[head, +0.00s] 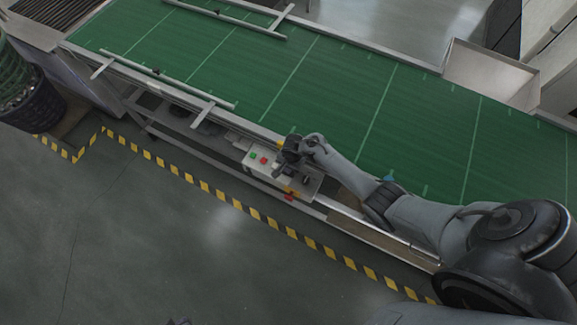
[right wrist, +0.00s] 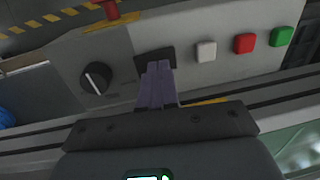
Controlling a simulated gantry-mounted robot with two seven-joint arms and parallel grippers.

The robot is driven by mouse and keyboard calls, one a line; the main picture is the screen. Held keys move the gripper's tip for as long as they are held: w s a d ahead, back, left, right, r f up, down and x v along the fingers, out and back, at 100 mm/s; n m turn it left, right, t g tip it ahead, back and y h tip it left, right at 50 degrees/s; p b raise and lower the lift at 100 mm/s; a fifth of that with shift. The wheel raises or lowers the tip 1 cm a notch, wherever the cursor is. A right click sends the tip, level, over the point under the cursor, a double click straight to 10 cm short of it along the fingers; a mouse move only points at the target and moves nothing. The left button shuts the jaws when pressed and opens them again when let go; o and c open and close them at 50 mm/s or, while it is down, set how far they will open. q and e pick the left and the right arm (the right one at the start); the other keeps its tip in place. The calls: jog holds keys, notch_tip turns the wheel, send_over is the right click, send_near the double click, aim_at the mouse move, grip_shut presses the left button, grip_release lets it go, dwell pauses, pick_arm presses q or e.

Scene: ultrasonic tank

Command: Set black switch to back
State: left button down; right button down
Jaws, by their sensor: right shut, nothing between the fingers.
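The control box (head: 299,184) is a pale panel on the conveyor's near side. In the right wrist view it carries a round black switch (right wrist: 96,78) with a white pointer line, which sits tilted off vertical. A black rectangular piece (right wrist: 141,60) sits right of it, partly hidden behind my fingertips. My right gripper (right wrist: 157,68) is shut and empty, its fingertips over or against the rectangular piece; I cannot tell whether they touch. It is right of the round switch and apart from it. In the head view my right gripper (head: 280,160) is at the box. My left gripper is not in view.
White (right wrist: 206,51), red (right wrist: 244,43) and green (right wrist: 283,36) buttons line the panel to the right. A red knob (right wrist: 109,9) projects at its far edge. The green conveyor belt (head: 310,80) lies behind the box. The floor in front is clear beyond the yellow-black stripe (head: 235,204).

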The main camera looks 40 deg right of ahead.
jog(key=r+p, duration=0.4)
jog(key=shift+w+a+r, duration=0.15)
jog(key=shift+w+r, duration=0.05)
jog(key=shift+w, duration=0.05)
notch_tip(320, 180, up, 9)
jog(key=w, duration=0.1)
jog(key=shift+w+a, duration=0.15)
jog(key=shift+a, duration=0.05)
